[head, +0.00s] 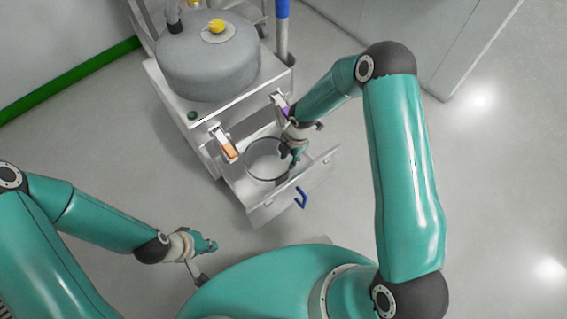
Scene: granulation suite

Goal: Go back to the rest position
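My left gripper (205,246) is low in the front left of the head view, over the floor and apart from the machine. Its fingers are small and seen from above, so I cannot tell whether they are open. My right gripper (291,157) points down at the right side of a pulled-out drawer (262,209), beside a round glass-like vessel rim (247,160) in it. Its fingertips are partly hidden, and I cannot tell whether they touch the vessel or hold anything.
The drawer has a blue handle (301,197) and belongs to a white machine (181,112) with a grey domed tank (208,62) and a yellow knob (216,26). An orange part (230,151) sits above the drawer. A grey cabinet (440,40) stands at the back right. Floor is clear at right.

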